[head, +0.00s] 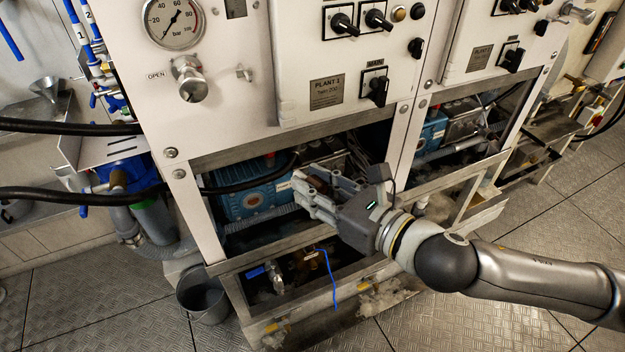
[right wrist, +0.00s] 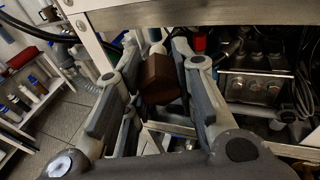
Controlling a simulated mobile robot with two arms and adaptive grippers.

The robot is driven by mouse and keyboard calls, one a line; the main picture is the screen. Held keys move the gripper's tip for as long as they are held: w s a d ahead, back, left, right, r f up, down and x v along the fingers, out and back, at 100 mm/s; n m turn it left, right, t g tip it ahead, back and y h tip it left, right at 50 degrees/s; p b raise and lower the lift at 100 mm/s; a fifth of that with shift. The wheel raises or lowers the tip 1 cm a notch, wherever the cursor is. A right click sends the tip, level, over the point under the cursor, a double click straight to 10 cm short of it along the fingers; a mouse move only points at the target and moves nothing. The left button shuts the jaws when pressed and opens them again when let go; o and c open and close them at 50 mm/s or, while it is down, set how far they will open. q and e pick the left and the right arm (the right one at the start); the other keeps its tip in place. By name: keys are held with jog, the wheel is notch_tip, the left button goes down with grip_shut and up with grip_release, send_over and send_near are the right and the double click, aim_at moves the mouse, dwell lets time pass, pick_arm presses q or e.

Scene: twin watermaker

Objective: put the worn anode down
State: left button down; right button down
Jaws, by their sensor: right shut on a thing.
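My right gripper (head: 306,190) reaches in from the right, in front of the open lower bay of the Plant 1 cabinet. In the right wrist view its fingers (right wrist: 157,62) stand on both sides of a brown, angular block, the worn anode (right wrist: 161,80), and are shut on it. A pale, narrow part shows just beyond the block; I cannot tell whether it belongs to it. In the head view the fingers mostly hide the anode. The held anode appears to be above the bay's lower frame. My left gripper is not in view.
A blue pump motor (head: 252,190) sits in the bay behind the gripper. A metal frame rail (head: 240,262) runs below, with a blue cord (head: 331,283) hanging over it. A grey bucket (head: 203,297) stands on the floor at left. The floor (head: 560,220) at right is clear.

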jog(key=shift+s+d+f+n+g+y, duration=0.35)
jog(key=shift+f+n+g+y, duration=0.5)
jog(key=shift+n+g, duration=0.75)
jog(key=shift+s+d+f+n+g+y, duration=0.1)
jog(key=shift+d+f+n+g+y, duration=0.4)
jog(key=shift+f+n+g+y, duration=1)
jog(key=shift+s+d+f+n+g+y, duration=0.1)
jog(key=shift+s+d+n+g+y, duration=0.25)
jog(key=shift+n+g, duration=1.35)
jog(key=shift+m+g, duration=0.5)
